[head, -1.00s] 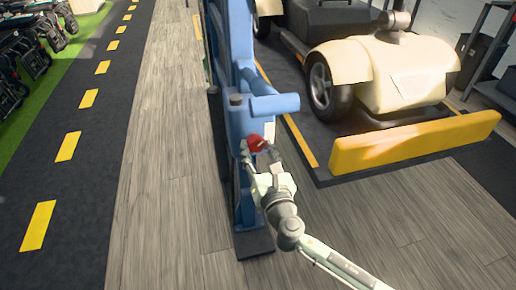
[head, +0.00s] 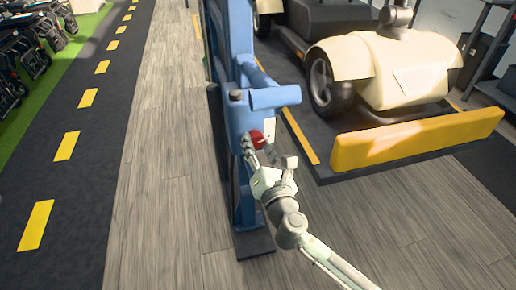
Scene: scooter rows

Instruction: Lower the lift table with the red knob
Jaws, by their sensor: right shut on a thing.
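The red knob (head: 257,138) sits on the front of the blue lift post (head: 242,112), low on its right side. My right gripper (head: 268,152) is at the knob, shut on it, with its fingers partly covering it. The lift table (head: 325,172) is a dark platform to the right of the post, with a yellow stop bar (head: 415,138) along its front edge. A cream scooter (head: 400,72) stands on the platform. My left gripper is not in view.
A dark lane with yellow dashes (head: 67,145) runs along the left, beside several parked scooters (head: 12,85). Grey wood floor (head: 165,190) is clear left of the post. A dark shelf (head: 490,50) stands at the far right.

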